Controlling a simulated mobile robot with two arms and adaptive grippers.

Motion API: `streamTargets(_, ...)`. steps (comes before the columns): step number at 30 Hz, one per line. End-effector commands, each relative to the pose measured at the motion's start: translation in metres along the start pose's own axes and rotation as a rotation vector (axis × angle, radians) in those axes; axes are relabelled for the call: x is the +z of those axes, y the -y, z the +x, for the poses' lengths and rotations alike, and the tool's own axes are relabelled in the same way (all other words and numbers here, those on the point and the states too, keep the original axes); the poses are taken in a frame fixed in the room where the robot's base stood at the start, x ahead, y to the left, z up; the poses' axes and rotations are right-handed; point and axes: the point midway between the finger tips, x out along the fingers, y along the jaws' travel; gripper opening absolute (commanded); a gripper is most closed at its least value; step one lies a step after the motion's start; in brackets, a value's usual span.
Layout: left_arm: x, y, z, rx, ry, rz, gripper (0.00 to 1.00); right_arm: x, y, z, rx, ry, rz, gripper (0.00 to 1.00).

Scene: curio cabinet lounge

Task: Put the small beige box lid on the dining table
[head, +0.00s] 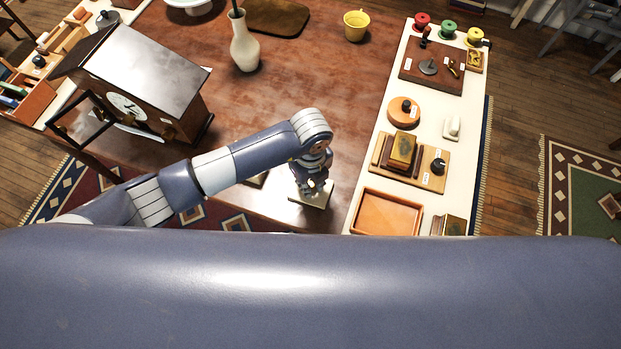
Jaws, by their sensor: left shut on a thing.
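The small beige box lid (323,201) is a flat, pale piece under my left gripper (312,190), near the front edge of the dining table. My left gripper points down and is shut on the lid, partly covering it. I cannot tell whether the lid touches the table or is just above it. The dining table (300,85) has a reddish-brown wooden top. My right gripper is not in view.
A dark wooden clock (150,65) stands at the left and a white vase (244,50) at the back. A yellow cup (355,25) stands farther right. A white strip (365,165) with several curios and an open wooden tray (387,212) runs along the right. The table's middle is clear.

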Motion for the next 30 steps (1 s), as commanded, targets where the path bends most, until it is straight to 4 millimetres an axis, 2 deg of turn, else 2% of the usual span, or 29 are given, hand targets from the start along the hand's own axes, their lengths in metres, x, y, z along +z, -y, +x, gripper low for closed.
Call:
streamTargets(11,0.000,0.000,0.006,0.000,0.001,0.001,0.00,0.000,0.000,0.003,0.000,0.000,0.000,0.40)
streamTargets(12,0.000,0.000,0.005,0.000,0.001,0.001,0.26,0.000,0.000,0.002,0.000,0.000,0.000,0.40)
streamTargets(14,0.000,0.000,0.004,0.001,0.001,0.001,0.39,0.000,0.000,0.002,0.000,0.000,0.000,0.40)
streamTargets(24,0.000,0.000,0.003,0.000,0.001,0.001,0.39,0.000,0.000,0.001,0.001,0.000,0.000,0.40)
streamTargets(27,0.000,0.001,-0.002,-0.002,0.001,0.001,0.39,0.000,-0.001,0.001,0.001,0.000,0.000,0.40)
streamTargets(30,0.000,0.001,-0.016,-0.005,0.002,0.003,0.39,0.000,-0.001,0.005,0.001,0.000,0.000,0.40)
